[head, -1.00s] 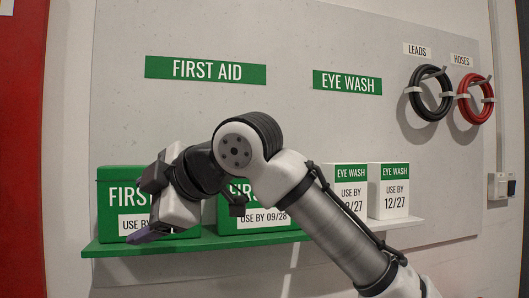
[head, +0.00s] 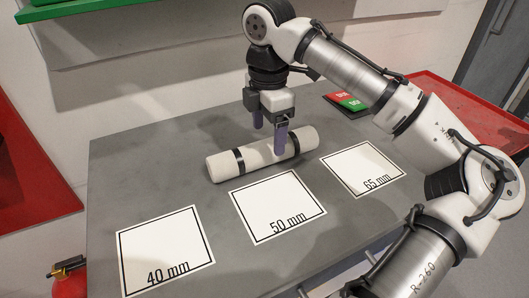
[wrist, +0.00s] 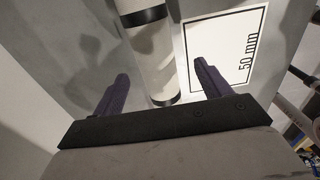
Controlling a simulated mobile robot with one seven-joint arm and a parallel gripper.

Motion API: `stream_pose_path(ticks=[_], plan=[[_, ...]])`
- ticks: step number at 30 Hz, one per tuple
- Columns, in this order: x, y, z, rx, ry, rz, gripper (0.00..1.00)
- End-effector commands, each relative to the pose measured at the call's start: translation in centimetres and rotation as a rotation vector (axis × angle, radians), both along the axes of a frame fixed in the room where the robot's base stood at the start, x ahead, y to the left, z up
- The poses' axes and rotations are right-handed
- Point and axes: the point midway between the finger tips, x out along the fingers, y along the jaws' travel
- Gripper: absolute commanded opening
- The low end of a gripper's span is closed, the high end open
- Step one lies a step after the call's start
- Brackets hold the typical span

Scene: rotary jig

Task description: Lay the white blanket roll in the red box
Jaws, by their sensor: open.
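The white blanket roll (head: 262,153) lies on its side on the grey table, with dark bands around it. My gripper (head: 269,142) is open and points down over the right part of the roll. In the wrist view the roll (wrist: 152,55) runs between the two spread fingers (wrist: 161,80), apart from both; their height against it is hard to judge. A red, rimmed, tray-like thing (head: 455,98) is at the right, beyond the table, partly behind my arm. Another red thing (head: 28,165) is cut off at the left edge. I cannot tell which is the red box.
White squares marked 40 mm (head: 165,248), 50 mm (head: 278,207) and 65 mm (head: 362,168) lie along the table's front. A dark item with red and green labels (head: 347,102) lies at the back right. A green shelf (head: 100,12) is on the wall. The table's left part is clear.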

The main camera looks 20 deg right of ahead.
Motion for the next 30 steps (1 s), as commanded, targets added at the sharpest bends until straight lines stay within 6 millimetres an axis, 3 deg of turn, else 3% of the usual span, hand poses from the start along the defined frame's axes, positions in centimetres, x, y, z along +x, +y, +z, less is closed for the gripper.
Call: stream_pose_path(ticks=[7,15,24,30], plan=[[0.1,0.1,-1.9,-0.002,0.001,0.000,0.76],[0.5,0.4,-5.7,0.000,0.000,-0.001,0.76],[0.5,0.5,-6.2,0.001,-0.001,0.000,0.76],[0.5,0.5,-6.2,0.001,-0.001,0.000,0.52]])
